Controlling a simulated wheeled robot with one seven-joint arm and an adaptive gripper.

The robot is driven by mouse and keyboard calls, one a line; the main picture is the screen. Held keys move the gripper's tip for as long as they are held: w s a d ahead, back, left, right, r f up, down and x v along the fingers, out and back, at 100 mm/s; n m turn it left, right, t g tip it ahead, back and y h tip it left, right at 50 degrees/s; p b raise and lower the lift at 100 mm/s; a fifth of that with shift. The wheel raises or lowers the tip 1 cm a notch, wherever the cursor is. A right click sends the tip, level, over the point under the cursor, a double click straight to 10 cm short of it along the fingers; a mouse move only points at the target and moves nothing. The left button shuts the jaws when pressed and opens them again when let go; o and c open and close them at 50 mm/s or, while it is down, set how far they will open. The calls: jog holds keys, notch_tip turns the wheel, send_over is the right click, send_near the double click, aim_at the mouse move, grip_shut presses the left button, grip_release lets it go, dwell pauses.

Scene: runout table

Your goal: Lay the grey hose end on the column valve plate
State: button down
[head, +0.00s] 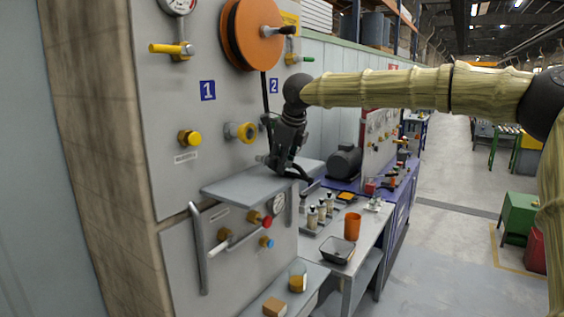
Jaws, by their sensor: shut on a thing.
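My gripper (284,166) is dark and points down just above the right part of a grey shelf plate (232,189) on the valve column. It is shut on the hose end, which is mostly hidden by the fingers. I cannot tell whether the hose end touches the plate. The thin dark hose (264,98) runs down from an orange reel (257,32) towards my gripper.
The column front (165,100) carries a yellow lever valve (172,48), brass fittings (240,131) and a gauge. Below the plate are handles and a red knob (266,222). A side bench holds bottles, an orange cup (352,226) and a black tray (338,250). Open floor lies right.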

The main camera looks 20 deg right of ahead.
jog(key=shift+f, duration=0.4)
jog(key=c, duration=1.1)
grip_release()
jog(key=v, duration=1.2)
